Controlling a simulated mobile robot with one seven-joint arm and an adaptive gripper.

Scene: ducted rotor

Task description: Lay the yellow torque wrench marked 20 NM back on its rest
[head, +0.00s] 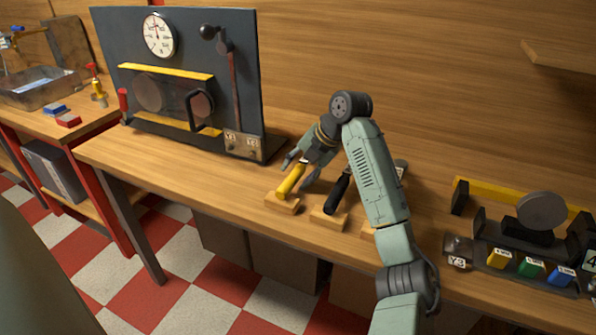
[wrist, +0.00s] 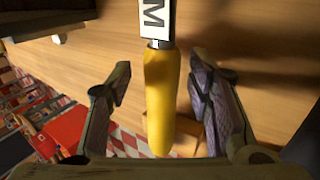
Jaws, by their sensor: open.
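The yellow torque wrench (head: 291,179) lies at a wooden rest (head: 283,203) near the front edge of the workbench. In the wrist view its yellow handle (wrist: 160,95) and part of a white label with a black "M" (wrist: 154,17) show; the rest of the marking is out of view. My gripper (head: 302,173) is open around the yellow handle. In the wrist view the two fingers (wrist: 163,95) stand on either side of the handle, with a visible gap on each side. Part of a wooden block (wrist: 190,130) shows below the handle. The wrench's far end is hidden by my gripper in the head view.
A black-handled tool (head: 337,194) lies on a wooden rest just to the right. A dark panel with a gauge (head: 159,35) and lever stands at the back left. A fixture with coloured tagged blocks (head: 530,267) stands at the right. The bench between panel and wrench is clear.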

